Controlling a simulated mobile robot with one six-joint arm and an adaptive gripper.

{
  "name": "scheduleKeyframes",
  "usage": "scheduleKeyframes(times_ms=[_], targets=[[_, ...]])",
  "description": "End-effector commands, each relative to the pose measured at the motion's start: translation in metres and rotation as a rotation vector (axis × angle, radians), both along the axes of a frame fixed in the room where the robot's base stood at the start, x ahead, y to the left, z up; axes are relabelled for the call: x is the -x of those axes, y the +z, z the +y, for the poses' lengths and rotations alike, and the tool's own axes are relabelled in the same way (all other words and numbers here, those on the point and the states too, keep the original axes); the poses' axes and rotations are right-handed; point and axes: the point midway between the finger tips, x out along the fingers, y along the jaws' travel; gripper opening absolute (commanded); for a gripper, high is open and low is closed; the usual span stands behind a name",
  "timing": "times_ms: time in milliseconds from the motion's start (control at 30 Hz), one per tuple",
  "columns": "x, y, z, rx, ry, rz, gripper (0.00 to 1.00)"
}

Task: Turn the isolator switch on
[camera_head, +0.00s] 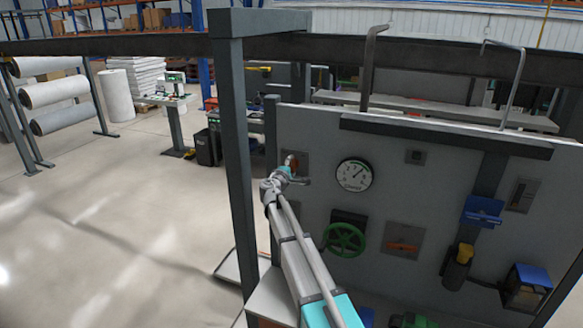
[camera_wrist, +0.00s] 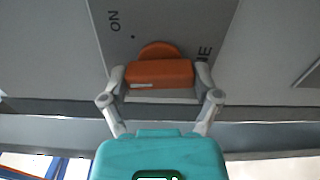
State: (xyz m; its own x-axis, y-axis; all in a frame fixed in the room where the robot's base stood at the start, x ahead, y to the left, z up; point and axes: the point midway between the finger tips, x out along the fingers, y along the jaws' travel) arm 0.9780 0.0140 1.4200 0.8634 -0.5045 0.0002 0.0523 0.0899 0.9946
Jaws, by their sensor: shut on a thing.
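The isolator switch has an orange handle (camera_wrist: 160,73) on a grey plate (camera_wrist: 120,45) marked "ON", with other lettering partly hidden at the right. In the wrist view the handle lies crosswise between the two fingers of my gripper (camera_wrist: 160,82), which are shut on its ends. In the head view the switch handle (camera_head: 291,161) shows at the upper left of the panel. My gripper (camera_head: 284,176) is up against it and covers part of it.
The upright grey panel (camera_head: 300,125) also bears a round gauge (camera_head: 354,175), a green handwheel (camera_head: 344,240), another orange handle (camera_head: 403,246) and a blue box (camera_head: 482,211). A dark post (camera_head: 236,150) stands just left of my arm. Open floor lies farther left.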

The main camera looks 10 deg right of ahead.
Motion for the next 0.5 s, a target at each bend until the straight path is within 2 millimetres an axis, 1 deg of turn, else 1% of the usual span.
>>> scheduleKeyframes(times_ms=[500], targets=[[-0.0003, 0.0005, 0.0, -0.423, 0.001, -0.247, 0.32]])
